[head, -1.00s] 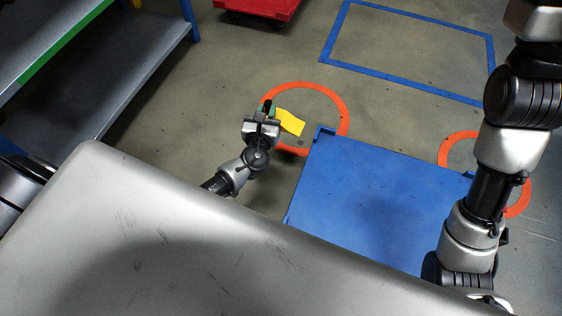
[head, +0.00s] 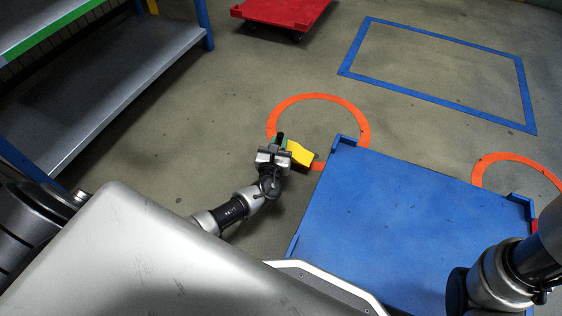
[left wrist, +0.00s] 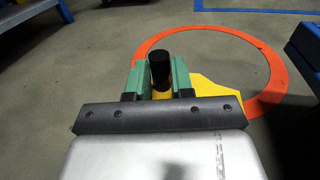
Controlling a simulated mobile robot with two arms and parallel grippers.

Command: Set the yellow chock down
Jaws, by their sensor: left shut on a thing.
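The yellow chock (head: 299,153) is at my left gripper (head: 280,143), near the lower edge of an orange floor ring (head: 318,97). In the left wrist view the green fingers of my left gripper (left wrist: 160,80) are shut on a black upright knob or handle (left wrist: 160,66) on top of the chock, whose yellow body (left wrist: 206,86) shows beside and between them. The ring (left wrist: 274,62) curves behind the chock there. Whether the chock touches the floor is hard to tell. My right gripper is outside both views; only part of its arm shows at lower right.
A blue platform (head: 400,215) with raised corners lies just right of the chock. A second orange ring (head: 510,158) is beyond its right side. A blue floor rectangle (head: 440,45), a red trolley (head: 285,10) and a metal shelf (head: 110,95) stand around open floor.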

